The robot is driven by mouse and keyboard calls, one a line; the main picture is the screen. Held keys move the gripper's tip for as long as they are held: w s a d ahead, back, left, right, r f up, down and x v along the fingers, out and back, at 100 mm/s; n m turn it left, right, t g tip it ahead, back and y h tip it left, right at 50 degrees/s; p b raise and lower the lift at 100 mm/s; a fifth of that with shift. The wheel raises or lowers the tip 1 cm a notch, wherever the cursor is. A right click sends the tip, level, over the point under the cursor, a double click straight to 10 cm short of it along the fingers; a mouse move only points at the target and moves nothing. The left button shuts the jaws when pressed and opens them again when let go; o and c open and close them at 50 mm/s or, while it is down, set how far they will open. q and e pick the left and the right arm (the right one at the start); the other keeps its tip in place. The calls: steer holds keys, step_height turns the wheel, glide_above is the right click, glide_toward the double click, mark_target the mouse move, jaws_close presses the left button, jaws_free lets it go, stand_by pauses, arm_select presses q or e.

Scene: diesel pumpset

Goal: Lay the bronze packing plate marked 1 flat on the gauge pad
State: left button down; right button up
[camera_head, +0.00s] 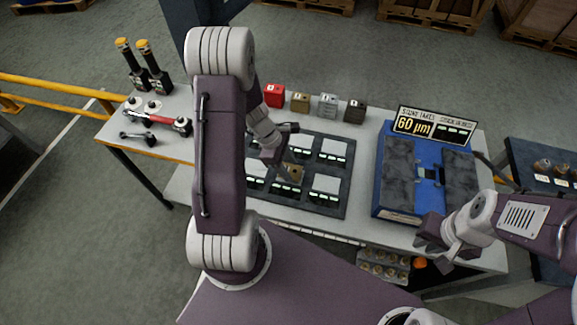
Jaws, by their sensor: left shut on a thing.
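My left gripper (284,163) is over the dark tray (335,206) on the table and is shut on a small bronze piece (293,172), apparently the packing plate. Its mark cannot be read, and the gripper partly hides it. The tray holds several pale plates with green-lit displays by them. A blue unit (400,211) to the right has two dark grey slabs, a small central fixture (430,174) and a sign (433,125) reading 60 µm. I cannot tell which part is the gauge pad. My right gripper (431,257) appears open and empty near the table's front right edge.
Red (273,95), bronze (300,102), grey (327,105) and dark (354,110) blocks stand behind the tray. Tools, including a red-handled one (157,119), lie at the left. A side table (540,155) holds small parts. A narrow table strip between tray and blue unit is clear.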

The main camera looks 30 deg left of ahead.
arm_select(q)
steer(key=shift+f+b, duration=0.35)
steer(key=shift+f, duration=0.4)
steer(key=c, duration=0.6)
jaws_free()
steer(key=shift+c, duration=0.2)
steer(key=p+v, duration=0.1)
steer(key=v, duration=0.8)
step_height(320, 180, up, 6)
steer(key=p, duration=0.6)
steer(key=shift+p, duration=0.3)
